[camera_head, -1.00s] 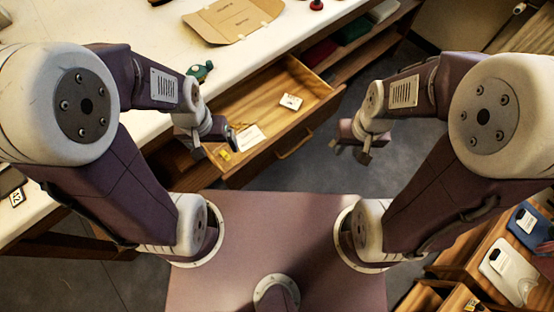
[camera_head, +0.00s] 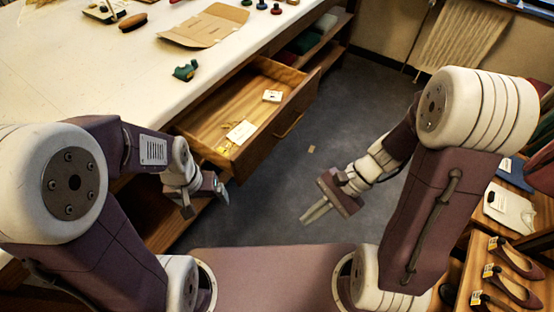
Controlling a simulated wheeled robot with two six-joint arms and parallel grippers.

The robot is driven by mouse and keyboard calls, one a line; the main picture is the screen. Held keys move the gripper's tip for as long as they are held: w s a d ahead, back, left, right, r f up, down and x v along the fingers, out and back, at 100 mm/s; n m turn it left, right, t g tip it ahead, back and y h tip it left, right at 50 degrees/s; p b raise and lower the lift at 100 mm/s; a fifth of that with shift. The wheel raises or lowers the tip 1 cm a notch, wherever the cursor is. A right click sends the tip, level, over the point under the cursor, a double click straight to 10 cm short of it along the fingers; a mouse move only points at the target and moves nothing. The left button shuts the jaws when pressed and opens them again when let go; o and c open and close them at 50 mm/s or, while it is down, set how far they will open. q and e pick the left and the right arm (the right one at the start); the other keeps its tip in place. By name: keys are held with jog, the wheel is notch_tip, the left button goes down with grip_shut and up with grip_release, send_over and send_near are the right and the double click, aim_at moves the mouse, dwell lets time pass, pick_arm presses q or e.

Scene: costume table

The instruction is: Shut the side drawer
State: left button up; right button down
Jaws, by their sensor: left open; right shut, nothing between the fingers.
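The wooden side drawer (camera_head: 286,124) stands pulled out from under the white-topped table (camera_head: 120,90). Its front panel and handle face the floor on the right. Inside lie a white card (camera_head: 240,132), a smaller white box-like item (camera_head: 272,96) and small yellow bits (camera_head: 226,146). My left gripper (camera_head: 206,204) is open and empty, beside the drawer's near corner and apart from its front. My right gripper (camera_head: 318,212) is shut and empty over the open floor, to the right of and nearer than the drawer front.
On the table are a teal object (camera_head: 186,70), a flat cardboard piece (camera_head: 205,25), a brown brush (camera_head: 133,22) and several small spools. Shelves with shoes (camera_head: 515,290) and folded clothes (camera_head: 510,210) stand at the right.

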jog(key=w+a+f+m+t+y+b, duration=0.2)
jog(key=w+a+f+m+y+b, duration=0.1)
jog(key=w+f+m+y+b, duration=0.15)
jog(key=m+t+y+b, duration=0.3)
jog(key=m+t+b, duration=0.5)
jog(key=m+t, duration=0.35)
send_near(269, 141)
jog(key=shift+n+h, duration=0.25)
jog(key=shift+n, duration=0.25)
jog(key=b+x, duration=0.3)
jog(key=x, duration=0.2)
jog(key=shift+w+a, duration=0.1)
jog(key=shift+a, duration=0.3)
jog(key=shift+w+a+r, duration=0.1)
jog(key=shift+w+a, duration=0.25)
jog(key=shift+a, duration=0.05)
pick_arm(q)
notch_tip(269, 141, down, 18)
jog(key=shift+s+r, duration=0.15)
jog(key=shift+r, duration=0.05)
jog(key=shift+a, duration=0.1)
